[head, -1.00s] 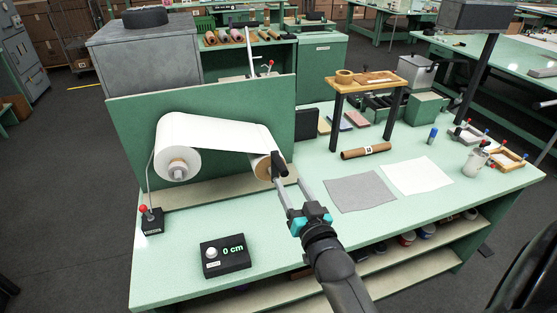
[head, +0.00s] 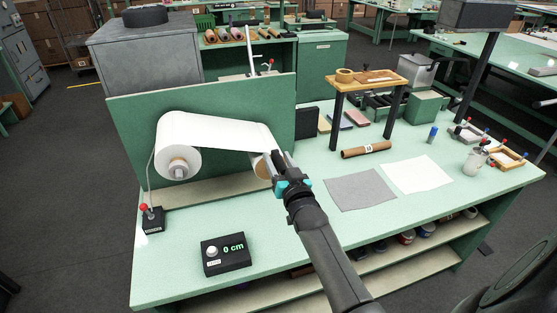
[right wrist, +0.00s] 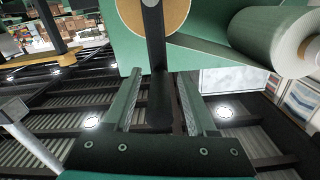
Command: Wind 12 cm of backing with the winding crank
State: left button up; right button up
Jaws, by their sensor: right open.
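The white backing roll (head: 176,142) sits on the left of the green upright panel, and its sheet runs right to a take-up roll (head: 262,167) with a brown end. The take-up roll's brown end also shows in the right wrist view (right wrist: 178,14). The dark winding crank (right wrist: 154,45) crosses that end, and its handle (right wrist: 159,112) lies between the fingers of my right gripper (right wrist: 160,88). The right gripper (head: 281,162) is open around the handle and hides much of the crank in the head view. The counter box (head: 226,262) reads 0 cm. My left gripper is not in view.
A small box with a red-knobbed lever (head: 152,219) stands at the bench's left. Grey (head: 358,193) and white (head: 417,175) sheets lie right of my right arm. A wooden stand (head: 368,82) and a brown tube (head: 366,149) are behind them. The bench front is mostly clear.

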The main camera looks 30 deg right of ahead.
grip_shut()
dwell(0.3)
dwell(1.1)
